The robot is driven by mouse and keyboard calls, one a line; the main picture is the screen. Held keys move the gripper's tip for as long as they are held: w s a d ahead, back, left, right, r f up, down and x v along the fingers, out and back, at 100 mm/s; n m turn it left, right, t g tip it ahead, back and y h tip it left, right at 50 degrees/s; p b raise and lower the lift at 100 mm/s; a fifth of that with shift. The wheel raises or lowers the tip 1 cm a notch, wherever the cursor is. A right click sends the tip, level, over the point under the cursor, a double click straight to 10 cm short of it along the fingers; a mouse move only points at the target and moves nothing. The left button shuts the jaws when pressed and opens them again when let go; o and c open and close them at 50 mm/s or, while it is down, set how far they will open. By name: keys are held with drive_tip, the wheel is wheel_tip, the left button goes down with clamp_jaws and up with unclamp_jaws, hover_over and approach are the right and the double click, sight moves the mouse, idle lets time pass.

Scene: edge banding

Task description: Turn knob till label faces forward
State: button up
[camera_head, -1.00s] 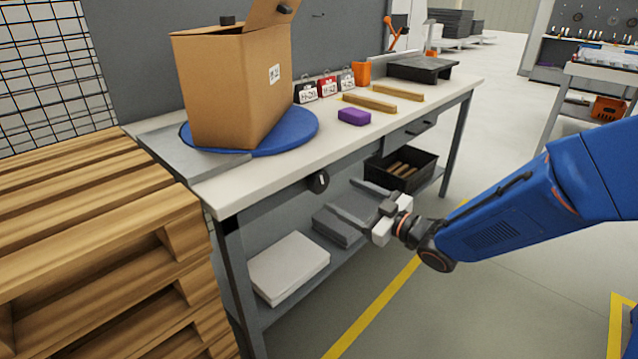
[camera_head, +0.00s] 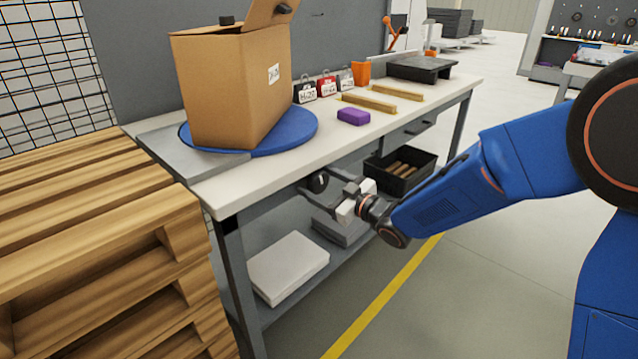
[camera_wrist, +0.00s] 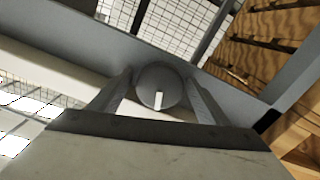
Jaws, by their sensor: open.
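The knob (camera_head: 318,182) is a dark round dial on the front edge of the workbench, below the tabletop. It also shows in the wrist view (camera_wrist: 153,80), with a white mark pointing toward the gripper's palm. My gripper (camera_head: 316,191) is open at the knob, with one finger on each side. In the wrist view the fingers (camera_wrist: 156,95) flank the knob; whether they touch it I cannot tell. A cardboard box (camera_head: 232,90) with a small white label (camera_head: 273,74) on its right-hand face stands on a blue round turntable (camera_head: 296,130).
The workbench top (camera_head: 270,172) carries a purple block (camera_head: 353,117), wooden strips (camera_head: 368,103), tagged clips and an orange cup (camera_head: 363,76). A pallet stack (camera_head: 90,240) stands close at left. A black bin (camera_head: 400,170) and white boards (camera_head: 288,267) lie on the lower shelf.

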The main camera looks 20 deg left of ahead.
drive_tip(key=c, duration=1)
drive_tip(key=shift+m, duration=1.6)
drive_tip(key=o, duration=1)
drive_tip(key=shift+d, duration=0.1)
drive_tip(key=v, duration=1.7)
drive_tip(key=shift+s+d+f, duration=0.1)
drive_tip(key=shift+d, duration=0.05)
